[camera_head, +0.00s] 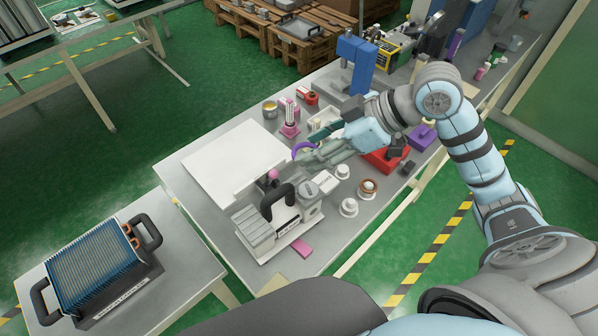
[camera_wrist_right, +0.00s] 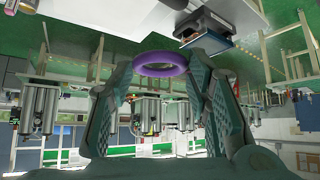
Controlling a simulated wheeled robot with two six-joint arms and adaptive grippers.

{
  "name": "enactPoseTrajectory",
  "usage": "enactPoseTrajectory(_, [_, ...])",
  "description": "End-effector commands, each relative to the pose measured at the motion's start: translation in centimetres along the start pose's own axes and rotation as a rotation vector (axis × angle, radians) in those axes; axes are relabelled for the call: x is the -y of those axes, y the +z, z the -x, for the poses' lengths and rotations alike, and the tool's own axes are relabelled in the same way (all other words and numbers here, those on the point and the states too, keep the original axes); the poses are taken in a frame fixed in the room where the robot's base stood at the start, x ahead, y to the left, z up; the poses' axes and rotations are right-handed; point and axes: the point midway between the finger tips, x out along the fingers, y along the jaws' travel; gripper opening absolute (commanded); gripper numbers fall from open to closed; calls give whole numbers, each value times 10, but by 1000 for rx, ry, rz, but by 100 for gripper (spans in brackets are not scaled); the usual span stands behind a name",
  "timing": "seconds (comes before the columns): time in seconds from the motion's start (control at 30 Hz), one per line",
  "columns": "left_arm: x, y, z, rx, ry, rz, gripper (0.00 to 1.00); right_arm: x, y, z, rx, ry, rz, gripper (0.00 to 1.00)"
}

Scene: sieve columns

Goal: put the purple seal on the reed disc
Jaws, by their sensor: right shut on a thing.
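The purple seal, a ring, shows as a purple arc (camera_head: 303,146) at the tips of my right gripper (camera_head: 318,155). In the right wrist view it (camera_wrist_right: 165,71) sits between the two fingertips of the right gripper (camera_wrist_right: 164,65), which are shut on it. The seal is held above the table, and its hole is clear in the wrist view. Several small round pieces stand by the gripper: a white one (camera_head: 349,207), one with a brown centre (camera_head: 367,188) and another white one (camera_head: 342,172). I cannot tell which is the reed disc. My left gripper is not in view.
A grey-white device with a black handle (camera_head: 280,200) stands at the table's near end, beside a white board (camera_head: 225,155). A pink block (camera_head: 301,247) lies near the front edge. A red tray (camera_head: 383,160) and a blue press (camera_head: 356,62) stand farther along. A finned crate (camera_head: 95,265) is left.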

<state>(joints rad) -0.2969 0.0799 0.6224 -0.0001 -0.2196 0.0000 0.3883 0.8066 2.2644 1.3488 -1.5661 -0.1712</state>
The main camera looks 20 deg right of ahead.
Motion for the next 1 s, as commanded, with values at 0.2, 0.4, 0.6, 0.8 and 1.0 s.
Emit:
enactPoseTrajectory(0.2, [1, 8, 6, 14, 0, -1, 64, -61, -14, -3, 1, -18, -10, 34])
enactPoseTrajectory(0.4, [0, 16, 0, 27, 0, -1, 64, -64, 28, -48, 9, -26, -16, 34])
enactPoseTrajectory(0.6, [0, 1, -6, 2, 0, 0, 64, -63, 77, -96, 7, -23, -16, 34])
enactPoseTrajectory(0.8, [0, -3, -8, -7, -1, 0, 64, -62, 99, -117, 6, -21, -13, 34])
enactPoseTrajectory(1.0, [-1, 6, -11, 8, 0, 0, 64, -61, 124, -143, 6, -21, -14, 34])
